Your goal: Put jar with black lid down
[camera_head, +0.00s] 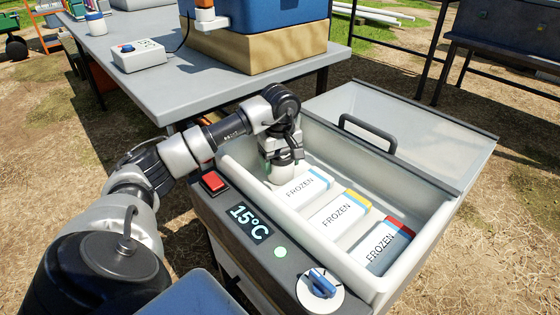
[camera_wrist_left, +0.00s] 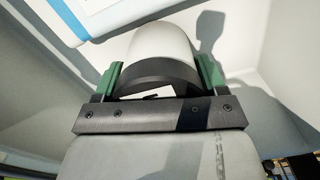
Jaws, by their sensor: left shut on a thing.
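The jar with black lid shows in the left wrist view as a pale, round body (camera_wrist_left: 162,42) with a black lid (camera_wrist_left: 155,74). My left gripper (camera_wrist_left: 158,82) is shut on it, with a green fingertip on each side of the lid. In the head view my left gripper (camera_head: 284,160) reaches down inside the open cooler (camera_head: 408,270), at its back left, by a frozen pack with a light-blue edge (camera_head: 303,187). The gripper mostly hides the jar there. Whether the jar touches the cooler floor I cannot tell. My right gripper is not in view.
Packs with yellow (camera_head: 340,214) and red (camera_head: 385,246) edges lie along the cooler. Its clear lid (camera_head: 425,130) with a black handle is at the right. The front panel has a red button (camera_head: 214,182), a 15°C display (camera_head: 250,223) and a blue knob (camera_head: 321,284). A grey table (camera_head: 180,90) stands behind.

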